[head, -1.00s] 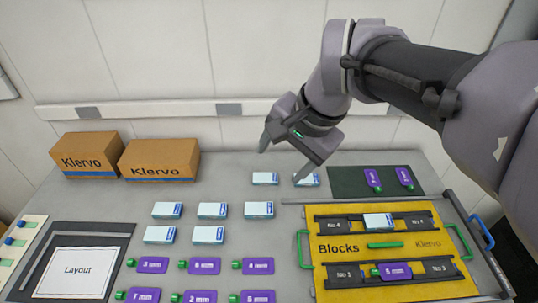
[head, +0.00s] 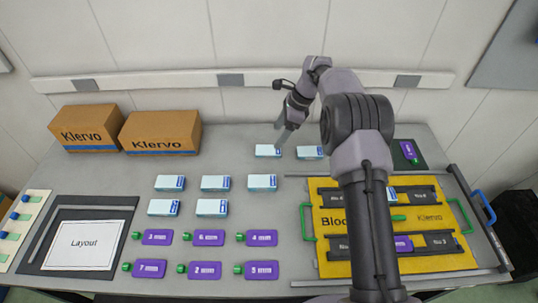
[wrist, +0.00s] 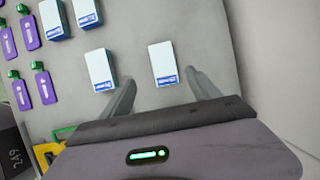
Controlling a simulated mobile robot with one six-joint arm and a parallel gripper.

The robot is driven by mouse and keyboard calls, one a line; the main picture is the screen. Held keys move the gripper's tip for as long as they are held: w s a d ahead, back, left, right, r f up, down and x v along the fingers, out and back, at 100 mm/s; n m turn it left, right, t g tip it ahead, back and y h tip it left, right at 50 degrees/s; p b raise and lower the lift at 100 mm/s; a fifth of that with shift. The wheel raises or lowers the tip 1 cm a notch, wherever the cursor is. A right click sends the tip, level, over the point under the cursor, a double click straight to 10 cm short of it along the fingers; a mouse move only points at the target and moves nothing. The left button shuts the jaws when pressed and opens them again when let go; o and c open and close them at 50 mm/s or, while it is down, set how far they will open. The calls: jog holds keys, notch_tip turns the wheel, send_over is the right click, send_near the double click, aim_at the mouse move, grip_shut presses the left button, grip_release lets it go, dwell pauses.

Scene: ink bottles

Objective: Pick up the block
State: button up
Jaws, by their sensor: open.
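Several white blocks with blue labelled ends lie flat on the grey table. The left block of the back row (head: 268,151) is just below my gripper (head: 282,137). In the wrist view that block (wrist: 163,64) shows beyond and between the two spread fingers of my gripper (wrist: 164,88), with nothing held. The right back-row block (head: 309,152) is beside it in the head view, and hidden in the wrist view. A middle-row block (head: 262,182) also shows in the wrist view (wrist: 100,68), left of the fingers. Another block in the yellow board is mostly hidden by my arm.
The yellow board (head: 327,263) with green handles stands at the right, partly behind my arm. Purple bottles (head: 206,237) lie in rows in front. Two cardboard boxes (head: 160,133) stand at the back left. A layout sheet (head: 85,244) lies at the left.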

aim_at(269, 150)
jog(key=x, duration=0.3)
jog(key=shift+b, duration=0.3)
jog(key=x, duration=0.1)
jog(key=b+x, duration=0.1)
jog(key=x, duration=0.1)
jog(key=w+b+x, duration=0.1)
jog(key=x, duration=0.1)
jog(key=shift+d+f, duration=0.1)
jog(key=shift+f, duration=0.2)
jog(key=shift+s+r, duration=0.1)
jog(key=shift+r, duration=0.05)
jog(key=c, duration=1.5)
